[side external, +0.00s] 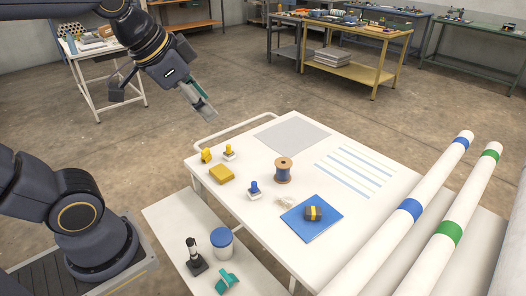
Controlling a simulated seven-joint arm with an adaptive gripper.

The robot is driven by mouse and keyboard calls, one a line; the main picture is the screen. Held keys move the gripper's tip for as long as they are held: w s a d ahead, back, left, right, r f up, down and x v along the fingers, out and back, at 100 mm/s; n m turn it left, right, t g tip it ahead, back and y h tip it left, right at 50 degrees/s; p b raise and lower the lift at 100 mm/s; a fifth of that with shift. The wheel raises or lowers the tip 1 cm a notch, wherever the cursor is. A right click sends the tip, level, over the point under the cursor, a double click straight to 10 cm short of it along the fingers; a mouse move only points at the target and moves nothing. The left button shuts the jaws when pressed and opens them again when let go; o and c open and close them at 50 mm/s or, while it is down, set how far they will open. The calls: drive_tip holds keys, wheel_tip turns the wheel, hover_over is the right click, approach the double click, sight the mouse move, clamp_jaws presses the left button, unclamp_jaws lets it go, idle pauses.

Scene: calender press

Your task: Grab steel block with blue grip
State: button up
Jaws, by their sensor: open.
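A small light-metal block with a blue grip (254,189) stands upright on the white table (300,240), left of its middle. My gripper (205,112) is open, high above the back left edge of the table. It is well apart from the blue-grip block and up and to the left of it in the side external view. Its fingers point down and to the right. Nothing shows between the fingers, though their gap is small in this view.
Near the block are a spool (284,170), a yellow block (222,174), yellow-grip pieces (229,152) and a blue mat (301,229) bearing a dark, yellow-banded object. A lower shelf (165,222) holds a blue-lidded jar (221,247). White rollers (412,208) line the right.

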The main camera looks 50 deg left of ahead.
drive_tip(key=w+a+f+m+g, duration=0.1)
drive_tip(key=w+a+m, duration=0.15)
drive_tip(key=w, duration=0.85)
drive_tip(key=g, duration=0.5)
hover_over(255, 182)
wheel_tip(255, 182, down, 25)
drive_tip(key=f, duration=0.9)
drive_tip(key=shift+s+d+f, duration=0.25)
drive_tip(key=shift+s+f, duration=0.05)
drive_tip(key=shift+w+a+f, duration=0.1)
drive_tip(key=shift+f, duration=1.45)
drive_tip(key=shift+w+a+f, duration=0.1)
drive_tip(key=shift+f, duration=1.45)
drive_tip(key=shift+c, duration=0.4)
clamp_jaws()
